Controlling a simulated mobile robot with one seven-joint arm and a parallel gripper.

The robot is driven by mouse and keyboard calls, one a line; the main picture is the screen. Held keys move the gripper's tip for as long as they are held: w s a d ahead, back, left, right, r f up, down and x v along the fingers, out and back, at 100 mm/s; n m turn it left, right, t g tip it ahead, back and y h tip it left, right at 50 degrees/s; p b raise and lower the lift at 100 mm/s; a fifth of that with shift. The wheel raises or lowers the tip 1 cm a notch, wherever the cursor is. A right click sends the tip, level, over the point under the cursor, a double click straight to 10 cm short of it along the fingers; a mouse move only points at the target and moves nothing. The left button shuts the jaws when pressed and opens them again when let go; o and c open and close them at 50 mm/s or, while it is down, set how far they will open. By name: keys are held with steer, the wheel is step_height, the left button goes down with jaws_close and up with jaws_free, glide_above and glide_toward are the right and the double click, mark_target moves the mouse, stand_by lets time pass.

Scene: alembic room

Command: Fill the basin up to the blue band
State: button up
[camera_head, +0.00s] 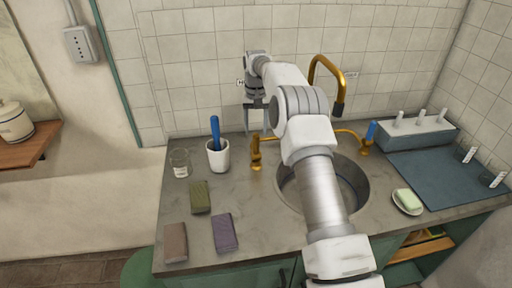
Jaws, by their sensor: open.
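The round metal basin (360,179) is set in the grey counter, and my arm crosses in front of much of it. A darker bluish area shows on its inner wall, but the water level cannot be made out. A gold spout (318,64) arches above the basin's back. A gold tap (256,152) stands left of the basin, and a tap with a blue handle (371,131) stands to the right. My gripper (258,128) is open and empty, fingers pointing down, near the back wall above the left gold tap, apparently not touching it.
A white cup (218,160) with a blue-handled brush and a glass (180,164) stand left of the taps. Several coloured blocks (224,234) lie at front left. A soap dish (407,204), blue mat (440,178) and pegged rack (415,134) are at right.

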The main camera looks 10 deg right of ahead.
mark_target(256, 145)
step_height(256, 145, down, 8)
steer(key=shift+c, duration=0.2)
jaws_close()
stand_by(0.4)
stand_by(1.1)
